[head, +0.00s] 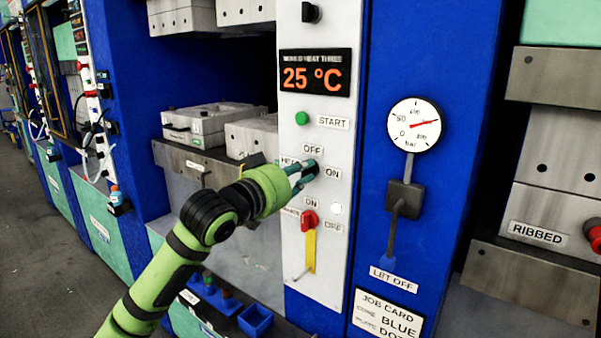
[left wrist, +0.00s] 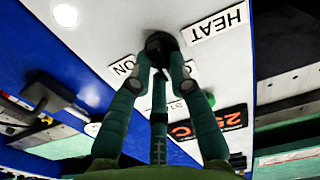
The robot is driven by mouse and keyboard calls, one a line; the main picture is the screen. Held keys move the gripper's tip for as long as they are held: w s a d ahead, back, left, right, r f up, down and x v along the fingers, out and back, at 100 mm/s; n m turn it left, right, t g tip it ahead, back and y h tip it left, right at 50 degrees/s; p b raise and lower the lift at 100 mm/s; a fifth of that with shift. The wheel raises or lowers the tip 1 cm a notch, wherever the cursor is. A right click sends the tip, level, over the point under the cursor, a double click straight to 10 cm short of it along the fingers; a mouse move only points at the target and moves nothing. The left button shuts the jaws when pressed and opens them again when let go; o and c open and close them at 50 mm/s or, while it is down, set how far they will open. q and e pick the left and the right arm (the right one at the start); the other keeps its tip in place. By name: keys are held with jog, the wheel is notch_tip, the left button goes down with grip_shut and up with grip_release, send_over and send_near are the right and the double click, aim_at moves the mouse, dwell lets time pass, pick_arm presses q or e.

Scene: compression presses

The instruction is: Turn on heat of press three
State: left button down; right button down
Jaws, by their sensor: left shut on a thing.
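The white control panel (head: 330,250) shows a display (head: 315,73) reading 25 °C in orange. The black heat knob (head: 314,167) sits below it, between an OFF label (head: 312,149) and an ON label (head: 333,174). My left gripper (head: 303,174) is shut on this knob and hides much of it. In the left wrist view, the fingers (left wrist: 162,72) close around the dark knob (left wrist: 160,41), beside the HEAT label (left wrist: 217,22). I cannot tell which label the knob points to. A pale round lamp (head: 337,209) looks unlit. My right gripper is not in view.
A red switch (head: 309,221) with a yellow lever (head: 310,250) sits just below the knob, and a green START button (head: 302,118) above it. A gauge (head: 415,125) and a valve handle (head: 405,198) are to the right. Metal moulds (head: 198,120) stand left.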

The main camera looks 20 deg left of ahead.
pick_arm(q)
jog(key=m+p, duration=0.5)
jog(key=m, duration=0.4)
jog(key=shift+f+p, duration=0.1)
jog(key=shift+p, duration=0.25)
jog(key=m+p, duration=0.3)
jog(key=m, duration=0.2)
jog(key=shift+f+m, duration=0.1)
jog(key=shift+m, duration=0.3)
jog(key=shift+f+m+p, duration=0.15)
jog(key=shift+m+p, duration=0.7)
jog(key=shift+m, duration=0.65)
jog(key=c, duration=1.1)
grip_release()
jog(key=shift+c, duration=0.2)
